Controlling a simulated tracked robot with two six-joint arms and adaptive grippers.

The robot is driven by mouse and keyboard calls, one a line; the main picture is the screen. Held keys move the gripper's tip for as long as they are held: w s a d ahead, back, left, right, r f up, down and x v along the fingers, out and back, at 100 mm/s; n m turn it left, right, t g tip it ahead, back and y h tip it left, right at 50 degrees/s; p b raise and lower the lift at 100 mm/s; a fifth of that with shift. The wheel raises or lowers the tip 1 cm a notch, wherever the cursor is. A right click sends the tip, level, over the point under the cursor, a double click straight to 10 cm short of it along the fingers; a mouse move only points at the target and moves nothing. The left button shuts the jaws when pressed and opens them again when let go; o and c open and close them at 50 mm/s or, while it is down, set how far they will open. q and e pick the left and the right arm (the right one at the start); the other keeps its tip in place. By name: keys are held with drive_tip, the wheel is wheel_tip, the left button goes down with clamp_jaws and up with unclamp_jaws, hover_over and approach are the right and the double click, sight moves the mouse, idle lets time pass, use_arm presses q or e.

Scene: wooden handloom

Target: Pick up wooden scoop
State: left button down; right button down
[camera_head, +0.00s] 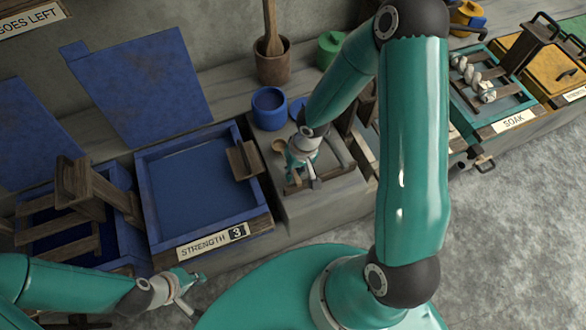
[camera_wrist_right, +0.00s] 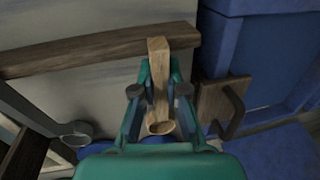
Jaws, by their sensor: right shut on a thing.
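The wooden scoop (camera_wrist_right: 158,70) is light brown, and in the right wrist view it lies lengthwise between my fingers. Its small round bowl (camera_wrist_right: 160,128) is toward my palm and the square handle end points away. My right gripper (camera_wrist_right: 159,88) is shut on it. In the head view my right gripper (camera_head: 303,172) points down over the grey worktop, and the scoop's round end (camera_head: 279,146) shows beside it; the rest is largely hidden. Whether the scoop touches the worktop is unclear. My left gripper (camera_head: 187,291) is empty and open, in front of the blue tray.
The blue tray (camera_head: 147,198) with a wooden-handled block (camera_head: 243,160) is left of my right gripper. A blue cup (camera_head: 269,108) and wooden mortar (camera_head: 272,66) stand behind. Wooden frames (camera_head: 352,128) stand close on the right. A wooden rail (camera_wrist_right: 90,52) crosses the wrist view.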

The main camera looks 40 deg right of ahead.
wheel_tip(320, 180, up, 8)
drive_tip(key=p, duration=0.2)
drive_tip(key=shift+w+r+p, duration=0.1)
drive_tip(key=shift+r+p, duration=0.15)
drive_tip(key=shift+p, duration=0.05)
wheel_tip(320, 180, up, 11)
drive_tip(key=shift+b, duration=0.3)
drive_tip(key=shift+f, duration=0.1)
